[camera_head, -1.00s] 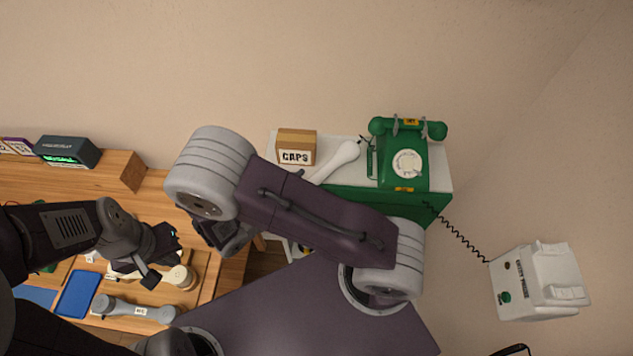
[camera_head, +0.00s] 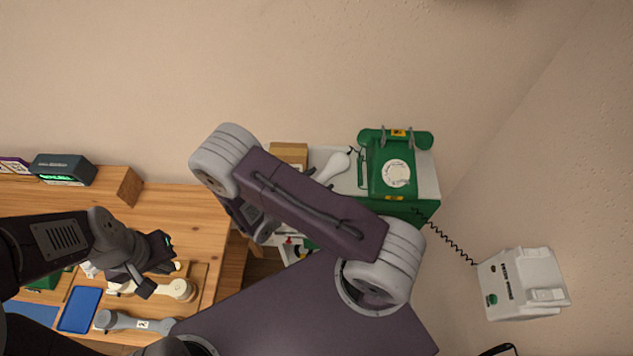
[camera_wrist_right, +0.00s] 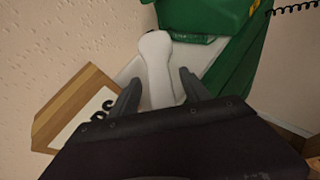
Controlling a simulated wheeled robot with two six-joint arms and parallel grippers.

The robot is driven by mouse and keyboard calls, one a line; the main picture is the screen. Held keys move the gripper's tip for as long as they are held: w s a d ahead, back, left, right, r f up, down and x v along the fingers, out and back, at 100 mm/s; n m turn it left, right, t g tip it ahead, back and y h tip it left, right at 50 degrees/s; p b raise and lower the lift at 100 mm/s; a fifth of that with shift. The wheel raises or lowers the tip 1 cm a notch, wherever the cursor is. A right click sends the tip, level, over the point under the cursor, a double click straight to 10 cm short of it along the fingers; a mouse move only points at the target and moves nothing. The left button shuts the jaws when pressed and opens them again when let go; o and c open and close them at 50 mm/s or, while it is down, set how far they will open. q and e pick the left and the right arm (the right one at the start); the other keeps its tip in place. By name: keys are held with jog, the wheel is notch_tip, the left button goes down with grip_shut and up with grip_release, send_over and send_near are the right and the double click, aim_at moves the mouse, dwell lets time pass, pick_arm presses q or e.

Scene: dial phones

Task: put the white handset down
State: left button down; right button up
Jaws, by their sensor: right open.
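The white handset (camera_head: 336,164) lies on the white top of the green cabinet, between a cardboard box and the green dial phone (camera_head: 392,178). It also shows in the right wrist view (camera_wrist_right: 156,64), its near part between the fingers. My right gripper (camera_wrist_right: 158,86) is open, with one finger on each side of the handset; I see no grip on it. My left gripper (camera_head: 160,279) appears open above the wooden desk, near a cream handset (camera_head: 181,290).
The cardboard box (camera_wrist_right: 78,105) stands left of the white handset. A white wall phone (camera_head: 522,285) with a black coiled cord hangs at the right. On the desk (camera_head: 185,210) are a grey handset (camera_head: 125,322), a blue tray (camera_head: 80,309) and a dark clock-like device (camera_head: 63,169).

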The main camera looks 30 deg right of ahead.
jog(key=shift+s+a, duration=0.1)
jog(key=shift+a, duration=0.05)
grip_shut()
notch_tip(320, 180, up, 18)
jog(key=shift+b, duration=0.45)
